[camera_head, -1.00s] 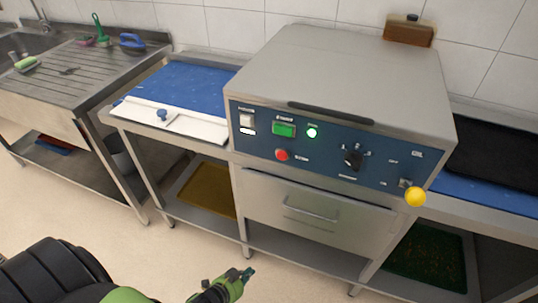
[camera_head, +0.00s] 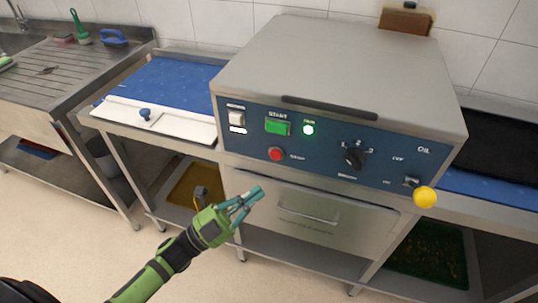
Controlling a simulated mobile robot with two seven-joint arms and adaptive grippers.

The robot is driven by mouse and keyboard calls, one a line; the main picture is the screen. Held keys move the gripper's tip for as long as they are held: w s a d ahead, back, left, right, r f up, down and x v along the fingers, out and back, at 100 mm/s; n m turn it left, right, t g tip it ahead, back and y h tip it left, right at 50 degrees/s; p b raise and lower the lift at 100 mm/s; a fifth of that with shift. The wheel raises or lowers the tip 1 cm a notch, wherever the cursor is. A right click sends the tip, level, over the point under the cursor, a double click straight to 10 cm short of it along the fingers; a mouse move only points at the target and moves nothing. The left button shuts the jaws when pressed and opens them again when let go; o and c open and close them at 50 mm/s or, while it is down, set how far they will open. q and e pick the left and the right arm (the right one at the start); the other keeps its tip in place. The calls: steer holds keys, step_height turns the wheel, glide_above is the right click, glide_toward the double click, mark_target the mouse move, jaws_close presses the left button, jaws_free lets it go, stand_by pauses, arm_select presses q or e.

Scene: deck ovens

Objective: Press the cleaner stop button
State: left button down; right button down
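The cleaner (camera_head: 340,70) is a grey metal box with a blue front panel (camera_head: 320,150). The red stop button (camera_head: 276,154) is on the panel's lower left, below the green start button (camera_head: 278,127). My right gripper is out of view.
The panel also has a black rotary knob (camera_head: 353,157), a white switch (camera_head: 236,118) and a lever with a yellow ball (camera_head: 424,197). A drawer with a handle (camera_head: 309,211) is below. Open floor is at lower left.

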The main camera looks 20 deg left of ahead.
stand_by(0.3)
arm_select(q)
steer(key=b, duration=0.3)
glide_toward(286, 149)
steer(key=d+r, duration=0.2)
steer(key=d, duration=0.1)
steer(key=shift+w+f+b, duration=0.1)
steer(key=shift+w+b, duration=0.2)
steer(key=shift+w, duration=0.4)
stand_by(0.7)
steer(key=shift+w, duration=0.45)
steer(key=shift+w+b, duration=0.45)
steer(key=shift+b, duration=0.05)
stand_by(0.5)
steer(key=shift+s, duration=0.1)
steer(key=shift+s+p, duration=0.45)
steer(key=shift+s, duration=0.35)
